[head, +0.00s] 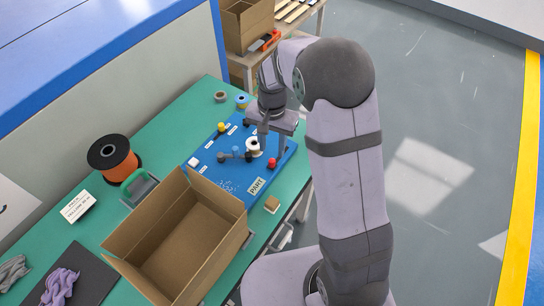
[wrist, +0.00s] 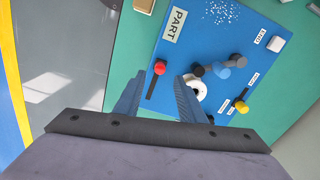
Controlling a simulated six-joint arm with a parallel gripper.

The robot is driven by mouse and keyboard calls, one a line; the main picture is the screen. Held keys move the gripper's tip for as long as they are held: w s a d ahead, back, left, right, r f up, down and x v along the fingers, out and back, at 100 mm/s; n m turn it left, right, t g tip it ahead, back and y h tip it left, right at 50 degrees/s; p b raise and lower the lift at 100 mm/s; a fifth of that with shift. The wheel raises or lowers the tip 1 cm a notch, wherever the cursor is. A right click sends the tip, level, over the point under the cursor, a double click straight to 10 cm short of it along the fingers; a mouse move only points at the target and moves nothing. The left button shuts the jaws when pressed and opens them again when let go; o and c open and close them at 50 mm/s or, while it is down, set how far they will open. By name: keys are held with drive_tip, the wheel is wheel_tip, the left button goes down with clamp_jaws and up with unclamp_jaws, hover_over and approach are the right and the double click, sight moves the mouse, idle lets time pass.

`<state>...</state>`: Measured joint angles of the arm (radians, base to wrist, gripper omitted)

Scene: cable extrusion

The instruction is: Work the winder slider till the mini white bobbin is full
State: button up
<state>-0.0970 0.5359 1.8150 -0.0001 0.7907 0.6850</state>
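The blue winder board (head: 212,178) lies on the green table, with several knobs on it. A small white bobbin (head: 253,143) stands on it near my gripper (head: 264,133); it also shows in the wrist view (wrist: 196,86), partly hidden by the right finger. A red knob (head: 272,162) sits at one end of a black slot, also in the wrist view (wrist: 159,67). A yellow knob (head: 221,127) sits on another slot. My gripper (wrist: 158,98) is open above the board, its fingers either side of the red knob's slot, holding nothing. I cannot tell how full the bobbin is.
Black knobs (wrist: 198,70) and a blue-grey knob (wrist: 222,72) stand close to the bobbin. A white knob (head: 194,161) sits at the board's left edge. An open cardboard box (head: 204,232) stands in front of the board. An orange cable spool (head: 123,165) stands at the left.

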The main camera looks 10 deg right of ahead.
sight(272, 160)
drive_tip(key=shift+f+p, duration=0.6)
drive_tip(key=shift+f, duration=2.4)
clamp_jaws()
